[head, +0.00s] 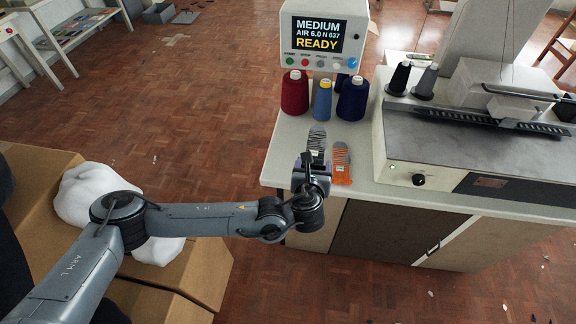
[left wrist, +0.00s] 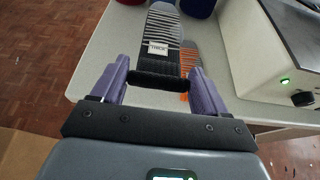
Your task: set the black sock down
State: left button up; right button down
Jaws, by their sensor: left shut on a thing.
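The black sock (head: 317,139), dark with grey stripes and a white label, shows at the left part of the table's front edge. In the left wrist view the black sock (left wrist: 163,50) stretches away from my fingers, its black cuff end between them. My left gripper (head: 312,164) is shut on that cuff; its purple fingers (left wrist: 160,82) stand on either side. An orange and grey sock (head: 341,163) lies on the table just right of the black sock, partly hidden behind it in the wrist view. I cannot tell whether the black sock touches the table. My right gripper is not in view.
Red (head: 295,93), light blue (head: 322,99) and dark blue (head: 352,98) yarn cones stand behind the socks, below a display box (head: 323,36) reading READY. A grey machine (head: 470,140) fills the table's right. The white tabletop (head: 280,160) is clear left of the socks.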

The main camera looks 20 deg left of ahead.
pick_arm(q)
jog(key=b, duration=0.1)
send_over(280, 179)
notch_tip(280, 179, down, 6)
jog(key=shift+d+f, duration=0.15)
jog(key=shift+f, duration=0.05)
jog(key=shift+f+b, duration=0.95)
jog(key=shift+f, duration=1.15)
jog(key=shift+f, duration=0.1)
jog(key=o, duration=1)
